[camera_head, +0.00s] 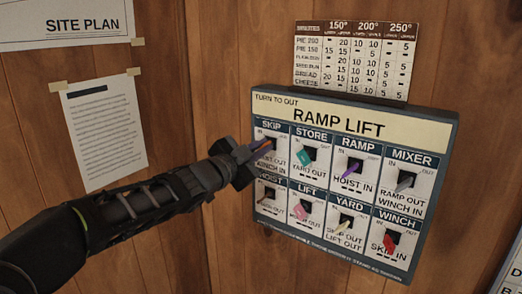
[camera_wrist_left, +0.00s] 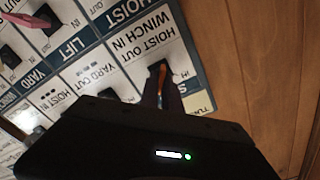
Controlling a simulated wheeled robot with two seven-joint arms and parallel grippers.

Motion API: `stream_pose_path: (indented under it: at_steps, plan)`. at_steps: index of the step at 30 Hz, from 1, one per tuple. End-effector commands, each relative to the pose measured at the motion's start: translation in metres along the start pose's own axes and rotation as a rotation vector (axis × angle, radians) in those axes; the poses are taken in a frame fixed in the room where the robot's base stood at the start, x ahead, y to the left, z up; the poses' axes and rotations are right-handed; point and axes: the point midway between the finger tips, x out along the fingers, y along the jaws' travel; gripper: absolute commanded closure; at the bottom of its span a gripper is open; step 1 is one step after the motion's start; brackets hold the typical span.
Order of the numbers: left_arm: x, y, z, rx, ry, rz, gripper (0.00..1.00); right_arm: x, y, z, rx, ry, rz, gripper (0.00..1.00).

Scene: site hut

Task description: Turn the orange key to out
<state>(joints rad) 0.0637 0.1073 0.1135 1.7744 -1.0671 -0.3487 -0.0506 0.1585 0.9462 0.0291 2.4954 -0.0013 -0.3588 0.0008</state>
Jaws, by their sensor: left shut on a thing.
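The key panel (camera_head: 350,120), headed "TURN TO OUT" and "RAMP LIFT", is on the wooden wall. The orange key (camera_head: 264,146) is in its top-left switch, under the SKIP label. My left gripper (camera_head: 256,150) reaches in from the left and is shut on the orange key. In the left wrist view, a strip of the orange key (camera_wrist_left: 162,84) shows between the fingers of my left gripper (camera_wrist_left: 162,88), at the dark switch slot. The fingers hide most of the key, so I cannot tell its exact angle. My right gripper is out of view.
Close by are the teal key (camera_head: 304,158) under STORE, the purple key (camera_head: 352,168) under RAMP and the pink key (camera_head: 300,211) under LIFT. The red key (camera_head: 389,243) is under WINCH. A chart (camera_head: 357,60) hangs above the panel. Bare wall lies left of it.

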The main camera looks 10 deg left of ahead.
Motion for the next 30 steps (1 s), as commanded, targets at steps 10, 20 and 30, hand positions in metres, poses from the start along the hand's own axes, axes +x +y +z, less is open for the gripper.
stream_pose_path:
  at_steps: [10,20,30]
  plan:
    - [0.0,0.001,0.001,0.005,-0.001,0.001,0.9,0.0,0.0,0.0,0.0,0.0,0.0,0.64]
    - [0.0,0.0,0.0,0.003,0.0,0.001,0.71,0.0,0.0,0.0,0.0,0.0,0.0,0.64]
    - [-0.013,-0.001,0.0,0.003,-0.001,-0.002,0.71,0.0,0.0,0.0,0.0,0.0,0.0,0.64]
